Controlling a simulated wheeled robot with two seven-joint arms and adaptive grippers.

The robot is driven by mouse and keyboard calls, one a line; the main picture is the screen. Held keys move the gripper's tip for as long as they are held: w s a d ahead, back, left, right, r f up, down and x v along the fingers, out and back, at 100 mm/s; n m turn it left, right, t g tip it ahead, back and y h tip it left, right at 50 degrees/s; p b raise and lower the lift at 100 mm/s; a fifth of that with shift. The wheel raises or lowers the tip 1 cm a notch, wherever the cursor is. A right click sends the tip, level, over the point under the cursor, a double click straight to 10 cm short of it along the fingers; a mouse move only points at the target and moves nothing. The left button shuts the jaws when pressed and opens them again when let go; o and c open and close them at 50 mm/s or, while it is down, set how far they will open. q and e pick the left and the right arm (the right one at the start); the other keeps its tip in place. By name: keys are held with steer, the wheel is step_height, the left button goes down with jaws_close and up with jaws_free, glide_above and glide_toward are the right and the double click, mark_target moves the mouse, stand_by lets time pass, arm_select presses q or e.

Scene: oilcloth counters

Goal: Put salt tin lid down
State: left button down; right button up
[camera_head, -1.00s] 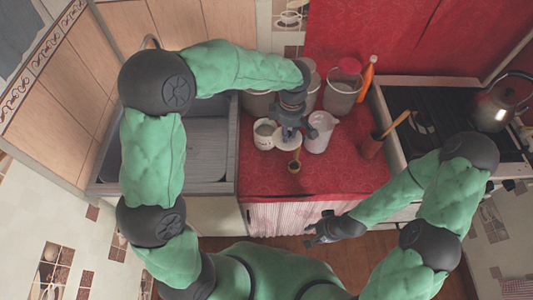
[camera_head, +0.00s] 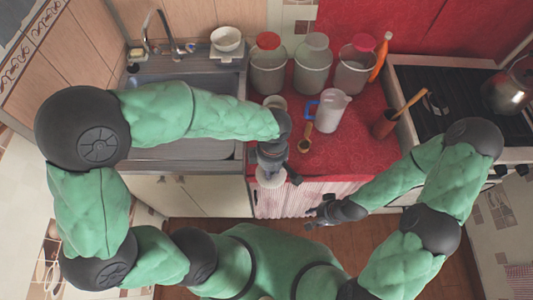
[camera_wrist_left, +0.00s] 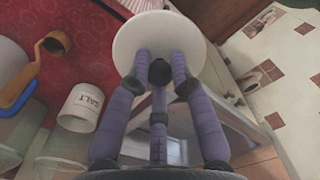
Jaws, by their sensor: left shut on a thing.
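My left gripper (camera_head: 270,170) is shut on the round white salt tin lid (camera_head: 271,181). In the head view it holds the lid in front of the red counter's front edge, before the striped curtain. In the left wrist view the lid (camera_wrist_left: 150,38) is pressed by the dark purple fingers, apart from any surface. The white salt tin (camera_wrist_left: 81,107), lettered SALT, shows its open end in the left wrist view. In the head view the salt tin (camera_head: 275,102) is partly hidden behind my left arm. My right gripper (camera_head: 321,212) is low before the counter; its fingers are too small to judge.
On the red counter (camera_head: 345,155) stand a jug (camera_head: 331,110) with a blue handle, a brown scoop (camera_head: 304,145) and a brown pot (camera_head: 384,124). Several canisters and an orange bottle (camera_head: 380,57) line the back. The sink is left, the stove right. The front right counter is clear.

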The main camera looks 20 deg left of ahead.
arm_select(q)
steer(key=w+a+f+b, duration=0.1)
steer(key=w+f, duration=0.2)
steer(key=w, duration=0.1)
steer(key=w+a+f+b, duration=0.1)
steer(key=w+a+f, duration=0.1)
steer(key=w+f, duration=0.1)
steer(key=w+a+f+b, duration=0.1)
steer(key=w+f, duration=0.2)
steer(key=w, duration=0.2)
steer(key=shift+w+a+f, duration=0.1)
steer(key=shift+w+a, duration=0.05)
steer(key=shift+w+f, duration=0.15)
steer(key=shift+f, duration=0.05)
steer(key=f, duration=0.1)
steer(key=f+b, duration=0.1)
steer(key=f, duration=0.1)
steer(key=shift+w+a+f+b, duration=0.15)
steer(key=shift+w+f+b, duration=0.1)
steer(key=shift+f+b, duration=0.05)
steer(key=shift+r, duration=0.1)
steer(key=shift+f, duration=0.2)
steer(key=c, duration=1.1)
jaws_free()
